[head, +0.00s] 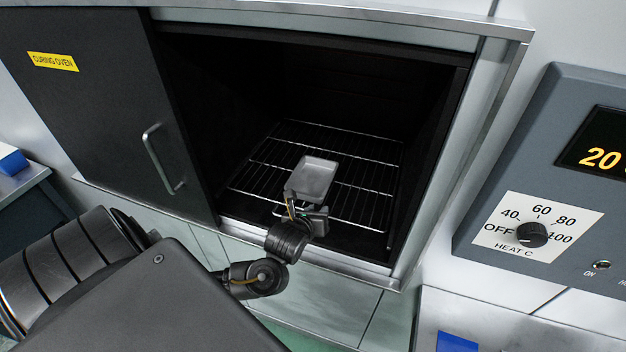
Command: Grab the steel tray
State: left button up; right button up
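The steel tray (315,177) is a small, shallow grey pan inside the open curing oven, over the front half of the wire rack (362,180). My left gripper (303,206) reaches in through the oven opening and is at the tray's near edge. Its wrist and fingers cover part of that edge. I cannot tell whether the fingers are closed on the tray or only beside it, nor whether the tray rests on the rack or is slightly above it. My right gripper is not in view.
The dark oven door (105,110) with a bar handle (163,160) stands to the left of the opening. The oven's right frame (465,150) is close to the rack. A control panel with a heat knob (531,235) and a display reading 20 is at right.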

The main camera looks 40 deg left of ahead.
pick_arm(q)
jog(key=w+a+m+b, duration=0.1)
jog(key=w, duration=0.1)
jog(key=w+a+m+y+b, duration=0.1)
jog(key=shift+w+a+f+t, duration=0.1)
jog(key=shift+w+a+t, duration=0.25)
jog(key=shift+a+t, duration=0.05)
jog(key=shift+w+a+f, duration=0.1)
jog(key=shift+w+a, duration=0.1)
jog(key=shift+w, duration=0.35)
jog(key=shift+w+a+f, duration=0.1)
jog(key=shift+w+a, duration=0.05)
jog(key=shift+w, duration=0.35)
jog(key=shift+w+a+f, duration=0.1)
jog(key=shift+w, duration=0.1)
jog(key=shift+w+a+p, duration=0.1)
jog(key=shift+w+p, duration=0.3)
jog(key=p+x, duration=0.1)
jog(key=x, duration=0.2)
jog(key=shift+w, duration=0.3)
jog(key=shift+w+f, duration=0.3)
jog(key=shift+w, duration=0.1)
